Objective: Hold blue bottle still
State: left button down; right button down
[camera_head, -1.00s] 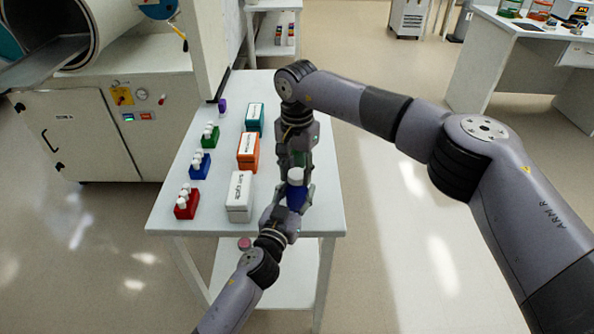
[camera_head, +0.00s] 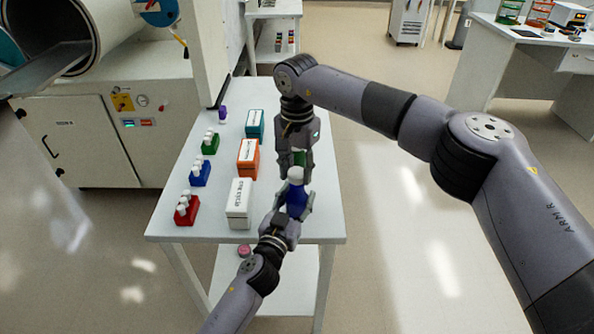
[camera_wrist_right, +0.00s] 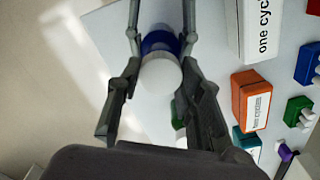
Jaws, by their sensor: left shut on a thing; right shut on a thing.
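The blue bottle (camera_head: 297,199) with its white cap (camera_head: 296,174) is near the right edge of the white table. My left gripper (camera_head: 297,205) is shut on the blue body from the front. My right gripper (camera_head: 297,173) comes from behind and above and is shut at the cap. The right wrist view shows the white cap (camera_wrist_right: 161,73) between my right fingers, with a strip of the blue bottle (camera_wrist_right: 160,43) beyond it. The bottle's base is hidden, so I cannot tell whether it touches the table.
The table (camera_head: 325,215) also bears white (camera_head: 239,202), orange (camera_head: 248,158) and teal (camera_head: 255,125) boxes. Red (camera_head: 187,210), blue (camera_head: 200,174) and green (camera_head: 210,144) racks with white-topped vials stand at left. A small green thing shows behind the bottle, partly hidden.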

aim_at(297, 173)
notch_tip(297, 173, up, 4)
jog(key=shift+f, duration=0.25)
pick_arm(q)
jog(key=c, duration=0.8)
grip_release()
jog(key=shift+o, duration=0.2)
jog(key=shift+s, duration=0.1)
